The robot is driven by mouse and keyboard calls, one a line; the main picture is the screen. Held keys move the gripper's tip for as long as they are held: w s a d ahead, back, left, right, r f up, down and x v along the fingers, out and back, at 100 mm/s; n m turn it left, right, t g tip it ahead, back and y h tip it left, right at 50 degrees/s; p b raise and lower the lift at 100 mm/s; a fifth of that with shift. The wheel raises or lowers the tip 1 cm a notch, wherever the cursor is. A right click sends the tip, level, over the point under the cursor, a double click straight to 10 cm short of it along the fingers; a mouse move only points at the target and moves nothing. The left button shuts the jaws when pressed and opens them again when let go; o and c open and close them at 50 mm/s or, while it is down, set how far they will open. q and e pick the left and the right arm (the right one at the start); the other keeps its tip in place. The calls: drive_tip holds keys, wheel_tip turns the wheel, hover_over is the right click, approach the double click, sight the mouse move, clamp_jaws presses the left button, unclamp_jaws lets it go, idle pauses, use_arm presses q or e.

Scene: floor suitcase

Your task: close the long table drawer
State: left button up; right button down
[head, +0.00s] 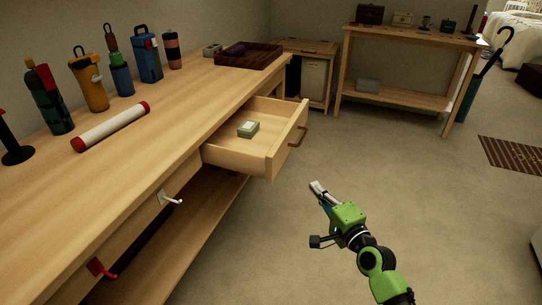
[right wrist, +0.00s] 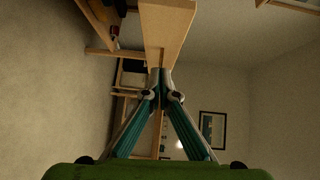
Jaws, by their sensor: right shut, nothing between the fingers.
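The long wooden table (head: 150,125) runs along the left wall in the head view. A brown handle (head: 299,136) is on the drawer's front. My right gripper (head: 314,187) is shut and empty, over the floor to the right of the drawer and apart from it in the head view. In the right wrist view, its closed fingertips (right wrist: 160,72) point toward a pale wooden panel (right wrist: 166,30), seemingly the drawer front. My left gripper is not in view.
Bottles, a white roll with red ends (head: 111,127) and a dark tray (head: 249,56) are on the table. A white hook (head: 170,199) and a red hook (head: 102,269) stick out from its front. The floor (head: 430,200) at right is largely clear.

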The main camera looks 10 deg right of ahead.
wheel_tip(320, 180, up, 2)
drive_tip(key=w+r, duration=0.1)
drive_tip(key=w, duration=0.1)
drive_tip(key=b, duration=0.2)
approach(280, 151)
drive_tip(key=w+d, duration=0.2)
drive_tip(key=w, duration=0.2)
drive_tip(key=shift+w+a+f+t, duration=0.15)
drive_tip(key=shift+w+a+f, duration=0.1)
drive_tip(key=shift+w+a, duration=0.25)
drive_tip(key=shift+w+a+f+t, duration=0.15)
drive_tip(key=shift+w+a+f, duration=0.15)
drive_tip(key=shift+a, duration=0.35)
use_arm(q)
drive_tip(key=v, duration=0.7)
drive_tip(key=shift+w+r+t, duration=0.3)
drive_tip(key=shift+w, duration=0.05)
use_arm(e)
drive_tip(key=shift+w+a+r, duration=0.1)
drive_tip(key=shift+w+a, duration=0.1)
drive_tip(key=shift+a, duration=0.15)
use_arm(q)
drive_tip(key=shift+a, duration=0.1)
